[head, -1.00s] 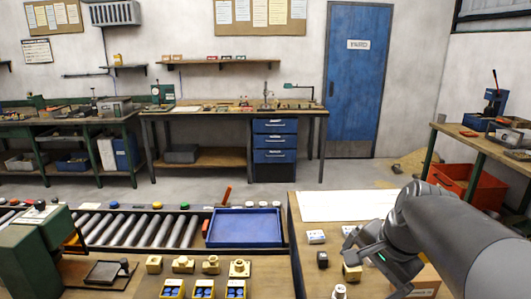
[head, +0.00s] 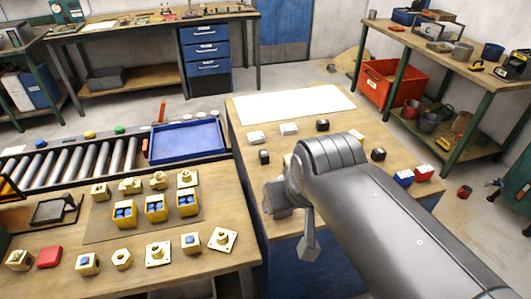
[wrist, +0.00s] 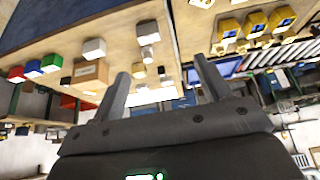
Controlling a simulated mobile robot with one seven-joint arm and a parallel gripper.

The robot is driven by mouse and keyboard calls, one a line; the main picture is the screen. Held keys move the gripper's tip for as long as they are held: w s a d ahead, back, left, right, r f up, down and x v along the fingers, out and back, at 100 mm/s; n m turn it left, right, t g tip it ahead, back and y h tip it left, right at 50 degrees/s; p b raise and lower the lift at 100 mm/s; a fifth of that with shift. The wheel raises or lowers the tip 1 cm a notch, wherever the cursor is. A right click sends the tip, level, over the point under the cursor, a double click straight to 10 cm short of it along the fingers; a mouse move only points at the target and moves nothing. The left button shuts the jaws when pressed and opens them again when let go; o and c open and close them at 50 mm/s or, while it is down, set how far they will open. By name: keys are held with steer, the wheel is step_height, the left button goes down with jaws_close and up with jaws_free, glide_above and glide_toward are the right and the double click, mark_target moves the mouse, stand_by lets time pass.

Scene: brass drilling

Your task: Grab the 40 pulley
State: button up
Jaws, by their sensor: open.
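No part in view is readable as the 40 pulley, and I cannot tell which one it is. Several brass-coloured parts stand on the left bench, among them a flanged part (head: 158,254), a square-based part (head: 222,240) and a hex part (head: 121,259). My gripper (wrist: 165,85) shows in the wrist view with its two fingers spread and nothing between them. In the head view my arm reaches over the right bench and hides part of it; the gripper is mostly hidden.
Yellow bins (head: 155,208) with blue contents stand on the left bench. A blue tray (head: 186,141) lies by the roller conveyor (head: 75,163). The right bench carries a white sheet (head: 295,103), small white and black blocks, and red and blue boxes (head: 424,173). A gap separates the benches.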

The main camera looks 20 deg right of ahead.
steer(key=shift+c, duration=0.8)
steer(key=w+d+f+g, duration=0.2)
steer(key=w+f, duration=0.1)
steer(key=w, duration=0.4)
steer(key=w+d+f+n+g, duration=0.1)
steer(key=w+f, duration=0.3)
steer(key=w, duration=0.4)
steer(key=w+d+f+n+g, duration=0.1)
steer(key=w+d+f+g, duration=0.1)
steer(key=w, duration=0.6)
steer(key=shift+w+d+f+g, duration=0.2)
steer(key=shift+d+f+g, duration=0.1)
steer(key=shift+d+f, duration=0.45)
steer(key=f, duration=1)
steer(key=shift+s+d+f, duration=0.1)
steer(key=shift+d+f, duration=0.05)
steer(key=shift+d, duration=0.1)
